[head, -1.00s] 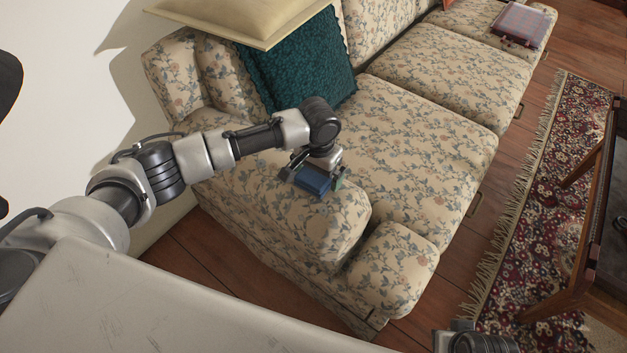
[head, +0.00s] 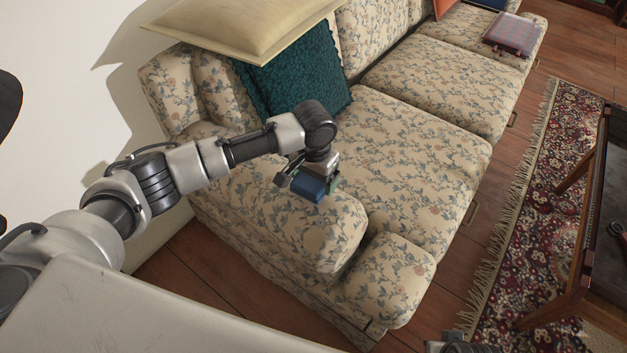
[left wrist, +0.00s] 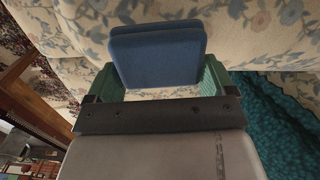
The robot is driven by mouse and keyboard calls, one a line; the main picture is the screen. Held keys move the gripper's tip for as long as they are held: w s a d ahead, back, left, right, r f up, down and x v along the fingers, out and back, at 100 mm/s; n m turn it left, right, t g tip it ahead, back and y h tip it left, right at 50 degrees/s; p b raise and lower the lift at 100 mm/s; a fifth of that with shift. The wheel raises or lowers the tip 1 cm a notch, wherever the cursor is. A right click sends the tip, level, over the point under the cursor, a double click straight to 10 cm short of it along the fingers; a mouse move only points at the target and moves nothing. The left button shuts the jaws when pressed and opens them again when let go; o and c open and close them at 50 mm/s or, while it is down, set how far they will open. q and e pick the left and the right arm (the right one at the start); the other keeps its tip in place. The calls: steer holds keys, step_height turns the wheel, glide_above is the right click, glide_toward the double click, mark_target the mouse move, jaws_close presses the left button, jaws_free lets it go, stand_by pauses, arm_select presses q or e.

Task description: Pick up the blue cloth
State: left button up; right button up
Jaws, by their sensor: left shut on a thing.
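The blue cloth (head: 309,186) is a folded blue pad at the sofa's near armrest. My left gripper (head: 310,183) is shut on it, with the arm reaching in from the left. In the left wrist view the cloth (left wrist: 158,55) sits between the two green fingers of the gripper (left wrist: 160,80). Whether the cloth is clear of the armrest is hard to tell. A small part of what seems to be my right gripper shows at the bottom edge of the head view; its fingers are not seen.
The floral sofa (head: 410,150) runs to the upper right. A teal cushion (head: 300,85) and a cream cushion (head: 245,25) lie at its left end. A wooden table (head: 590,225) stands on the patterned rug (head: 510,290) at right.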

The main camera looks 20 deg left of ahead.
arm_select(q)
steer(key=shift+d+r, duration=0.2)
steer(key=shift+r, duration=0.9)
steer(key=s+d+r+p, duration=0.2)
steer(key=d+r, duration=0.4)
steer(key=d, duration=0.4)
steer(key=shift+s+d+r+p, duration=0.15)
steer(key=shift+s+d+p, duration=0.2)
steer(key=shift+s, duration=0.4)
arm_select(e)
step_height(320, 180, down, 10)
steer(key=s, duration=0.2)
steer(key=shift+s+d+g, duration=0.15)
steer(key=shift+g, duration=0.15)
